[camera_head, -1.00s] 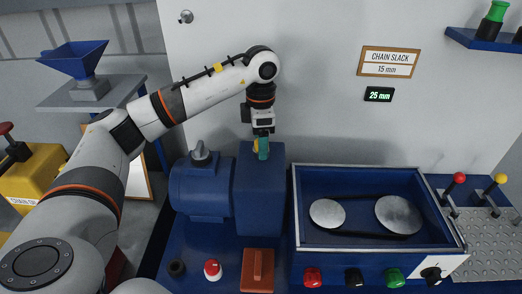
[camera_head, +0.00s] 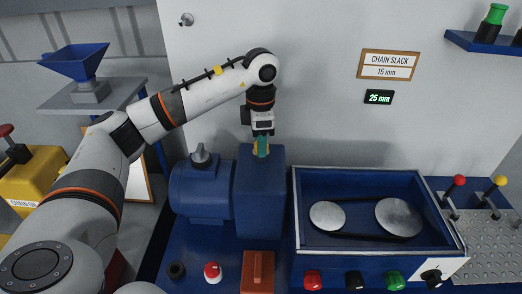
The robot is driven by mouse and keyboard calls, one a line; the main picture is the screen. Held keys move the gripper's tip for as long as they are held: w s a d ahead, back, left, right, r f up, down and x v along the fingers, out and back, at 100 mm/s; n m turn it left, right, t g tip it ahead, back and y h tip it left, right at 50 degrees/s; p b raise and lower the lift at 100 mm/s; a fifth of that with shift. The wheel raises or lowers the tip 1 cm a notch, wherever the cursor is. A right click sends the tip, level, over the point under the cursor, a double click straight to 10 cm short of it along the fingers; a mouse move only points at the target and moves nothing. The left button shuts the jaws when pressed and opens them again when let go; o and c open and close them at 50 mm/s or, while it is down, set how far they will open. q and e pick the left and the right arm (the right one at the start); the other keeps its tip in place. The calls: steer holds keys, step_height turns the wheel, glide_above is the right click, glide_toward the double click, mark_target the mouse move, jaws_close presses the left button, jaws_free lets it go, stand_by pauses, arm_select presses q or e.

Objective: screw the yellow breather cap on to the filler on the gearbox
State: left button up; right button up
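The yellow breather cap (camera_head: 255,150) shows as small yellow patches beside the teal fingers of my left gripper (camera_head: 262,148), at the top of the gearbox (camera_head: 260,200). The gearbox is a blue upright block joined to a blue motor (camera_head: 201,190). My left gripper points straight down and appears shut on the cap. The fingers hide most of the cap and the filler, so I cannot tell how far the cap is seated. My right gripper is not in view.
A blue tray (camera_head: 297,205) with two pulleys and a chain stands right of the gearbox. A red-brown block (camera_head: 257,272) and a red-and-white knob (camera_head: 212,271) lie in front. A blue funnel (camera_head: 75,62) stands at the back left.

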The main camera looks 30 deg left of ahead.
arm_select(q)
steer(key=shift+o, duration=1.4)
step_height(320, 180, up, 6)
steer(key=shift+r+b, duration=0.1)
steer(key=shift+b, duration=0.45)
step_height(320, 180, up, 6)
steer(key=shift+f+p, duration=0.1)
steer(key=shift+p, duration=0.65)
